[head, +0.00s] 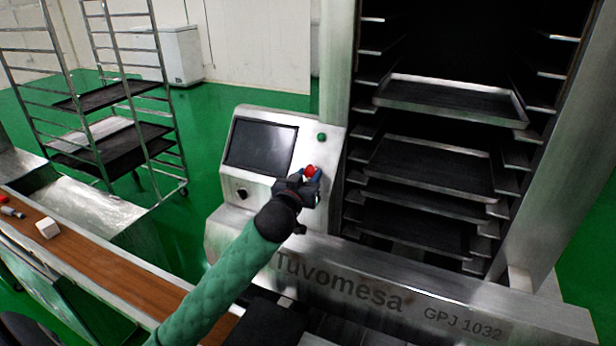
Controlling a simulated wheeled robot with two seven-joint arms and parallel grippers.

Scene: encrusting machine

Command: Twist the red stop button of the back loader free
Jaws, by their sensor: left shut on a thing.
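The red stop button (310,170) sits on the light control panel (262,128) of the back loader, to the right of the dark screen (261,146). My left gripper (309,179) is at the button, shut on it, with its fingers covering the lower part. The button's red top shows between the fingertips. A green button (321,137) is above it, and a black knob (242,193) is at the panel's lower left. My right gripper is not in the view.
The loader's tray rack (447,101) stands right of the panel. A steel frame lettered Tuvomesa (340,284) runs below. A wood-brown conveyor (95,263) with a small white block (47,228) lies at left. A wheeled tray trolley (110,100) stands behind on green floor.

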